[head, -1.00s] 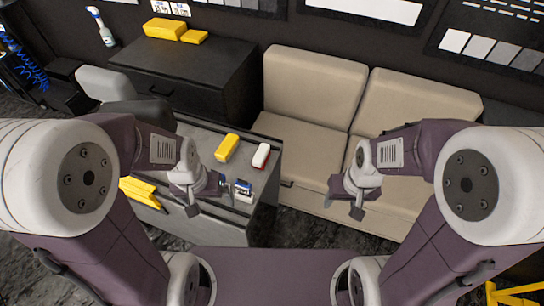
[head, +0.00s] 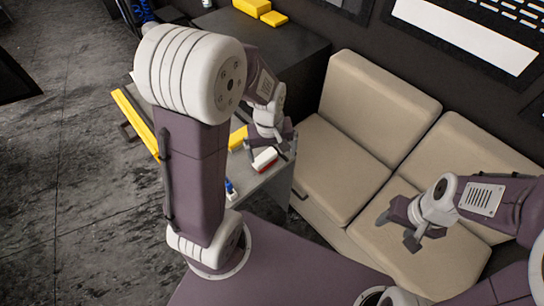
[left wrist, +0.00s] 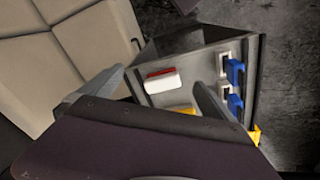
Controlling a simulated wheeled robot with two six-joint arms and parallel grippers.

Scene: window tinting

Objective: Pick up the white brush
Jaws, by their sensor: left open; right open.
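The white brush, a small white block with a red side (head: 264,158), lies on the grey cart top (head: 279,182). In the left wrist view the white brush (left wrist: 163,81) lies flat between the two finger lines, beyond the tips. My left gripper (head: 270,149) is open and empty above the cart, close to the brush; whether it touches cannot be told, though a gap seems to show. My right gripper (head: 398,229) is open and empty in front of the sofa, well apart from the cart.
A yellow block (head: 238,138) lies beside the brush, partly hidden by my arm. Blue-and-white tools (left wrist: 235,72) lie on the cart's other side. A beige sofa (head: 345,165) stands right of the cart. A dark cabinet (head: 290,55) stands behind.

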